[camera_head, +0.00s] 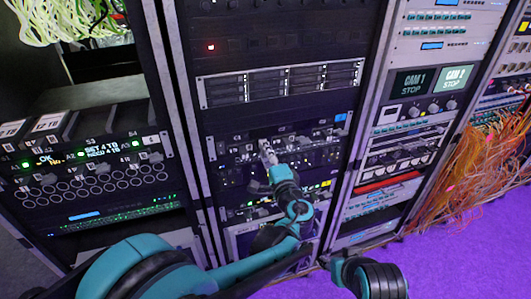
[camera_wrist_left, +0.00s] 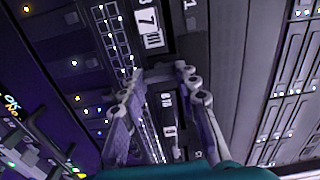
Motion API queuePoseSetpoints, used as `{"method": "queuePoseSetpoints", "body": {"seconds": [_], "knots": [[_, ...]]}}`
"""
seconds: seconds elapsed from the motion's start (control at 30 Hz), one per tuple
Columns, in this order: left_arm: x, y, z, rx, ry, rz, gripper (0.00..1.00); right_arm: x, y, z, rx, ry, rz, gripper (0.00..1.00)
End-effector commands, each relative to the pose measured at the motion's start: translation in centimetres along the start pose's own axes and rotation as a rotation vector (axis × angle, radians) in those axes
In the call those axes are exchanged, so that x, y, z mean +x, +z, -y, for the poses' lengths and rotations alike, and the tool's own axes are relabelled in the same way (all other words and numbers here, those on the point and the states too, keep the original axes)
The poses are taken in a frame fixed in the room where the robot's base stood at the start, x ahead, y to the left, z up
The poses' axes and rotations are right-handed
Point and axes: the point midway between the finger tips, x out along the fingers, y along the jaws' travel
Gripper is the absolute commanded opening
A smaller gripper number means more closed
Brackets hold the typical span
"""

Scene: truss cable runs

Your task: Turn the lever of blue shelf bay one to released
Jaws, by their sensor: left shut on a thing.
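A shelf of small modules (camera_head: 312,134) with a blue tag (camera_head: 340,117) at its right end sits in the middle rack. My left gripper (camera_head: 266,150) reaches this shelf's front left of its middle. In the left wrist view its two fingers (camera_wrist_left: 164,82) are closed in on a small lever-like part at the shelf front. The fingers hide most of that part, so its position cannot be read. White number labels (camera_wrist_left: 149,28) show beyond the fingers, but I cannot tell which bay is held.
A drive unit with several bays (camera_head: 281,84) is above the shelf. A panel with a lit text display (camera_head: 85,155) is in the left rack. Orange cables (camera_head: 470,165) hang at the right. The purple floor (camera_head: 470,255) is clear at lower right.

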Motion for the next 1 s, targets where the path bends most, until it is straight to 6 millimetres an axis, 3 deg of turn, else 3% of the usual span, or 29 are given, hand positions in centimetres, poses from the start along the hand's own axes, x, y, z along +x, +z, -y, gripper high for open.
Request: {"method": "queuePoseSetpoints", "body": {"seconds": [0.6,0.63,0.67,1.0], "knots": [[-0.05,0.00,-0.13,0.042,0.002,-0.001,0.02,0.01,0.00,0.00,0.000,0.000,0.000,0.40],[-0.05,-0.01,-0.13,0.042,0.002,-0.001,0.33,0.01,0.01,0.00,0.000,0.000,0.000,0.40],[-0.05,-0.01,-0.13,0.042,0.002,-0.001,0.40,0.01,0.01,0.00,0.000,0.000,0.000,0.40],[-0.34,-0.03,-0.06,0.042,0.001,-0.001,0.40,0.00,0.00,0.00,0.000,0.000,0.000,0.40]]}}
